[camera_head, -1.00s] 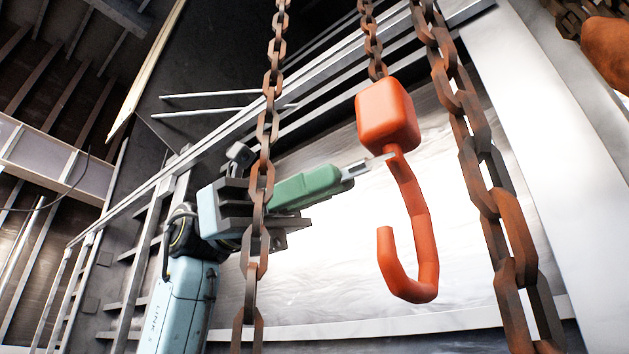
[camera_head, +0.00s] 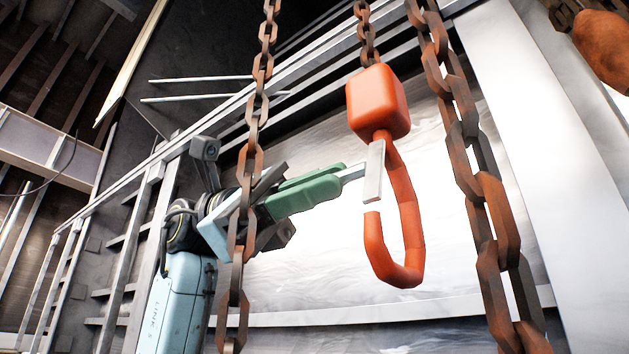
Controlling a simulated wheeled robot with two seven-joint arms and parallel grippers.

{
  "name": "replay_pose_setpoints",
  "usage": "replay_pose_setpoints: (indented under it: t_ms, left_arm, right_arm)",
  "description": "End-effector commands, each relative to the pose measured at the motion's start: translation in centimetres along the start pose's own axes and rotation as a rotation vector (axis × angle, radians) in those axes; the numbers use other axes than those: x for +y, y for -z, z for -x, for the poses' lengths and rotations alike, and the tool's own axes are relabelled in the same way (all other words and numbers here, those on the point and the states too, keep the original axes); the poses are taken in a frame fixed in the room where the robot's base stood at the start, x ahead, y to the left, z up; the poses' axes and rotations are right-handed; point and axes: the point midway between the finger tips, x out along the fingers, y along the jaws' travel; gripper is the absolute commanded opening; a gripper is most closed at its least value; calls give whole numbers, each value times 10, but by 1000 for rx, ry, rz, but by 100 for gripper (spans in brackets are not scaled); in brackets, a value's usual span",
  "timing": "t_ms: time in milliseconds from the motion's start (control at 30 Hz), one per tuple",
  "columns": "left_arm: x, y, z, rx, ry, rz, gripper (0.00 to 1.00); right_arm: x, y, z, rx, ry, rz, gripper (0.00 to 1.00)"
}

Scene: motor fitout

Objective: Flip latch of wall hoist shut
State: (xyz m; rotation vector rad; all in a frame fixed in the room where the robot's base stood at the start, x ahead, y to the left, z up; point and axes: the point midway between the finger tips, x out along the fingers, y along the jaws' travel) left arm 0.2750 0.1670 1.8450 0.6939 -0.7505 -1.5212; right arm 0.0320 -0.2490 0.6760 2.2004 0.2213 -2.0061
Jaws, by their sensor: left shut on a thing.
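The wall hoist is an orange-red block (camera_head: 379,103) on a rusty chain, with an orange-red hook (camera_head: 408,220) below it. Its latch (camera_head: 374,172) is a flat light-grey plate. It hangs nearly upright from under the block down to the hook's tip and spans the mouth of the hook. I cannot tell whether it presses on the tip. My left gripper (camera_head: 352,173), with green fingers and pale metal tips, comes in from the left. It is shut on the latch, its tips at the latch's left side; the exact contact is hard to see. My right gripper is not in view.
A rusty chain (camera_head: 247,165) hangs in front of my left wrist. A thicker rusty chain (camera_head: 483,190) hangs close on the hook's right. A rusty rounded part (camera_head: 603,50) shows at the top right. A pale wall panel is behind the hook.

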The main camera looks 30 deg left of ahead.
Motion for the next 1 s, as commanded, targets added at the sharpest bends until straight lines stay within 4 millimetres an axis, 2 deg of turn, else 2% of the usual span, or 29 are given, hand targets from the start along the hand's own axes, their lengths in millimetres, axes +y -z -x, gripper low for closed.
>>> replay_pose_setpoints:
  t_ms: [400, 433, 600, 867, 1000]
  left_arm:
    - [0, 0, 0, 0, 0, -6, 0]
    - [0, 0, 0, 0, 0, -6, 13]
    - [0, 0, 0, 0, 0, -5, 32]
    - [0, 0, 1, 0, -1, -5, 32]
    - [0, 1, 12, 2, -3, -4, 32]
  right_arm:
    - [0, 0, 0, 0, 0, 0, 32]
    - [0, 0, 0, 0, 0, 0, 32]
    - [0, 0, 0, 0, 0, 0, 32]
    - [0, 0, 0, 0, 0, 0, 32]
    - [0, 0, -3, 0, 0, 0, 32]
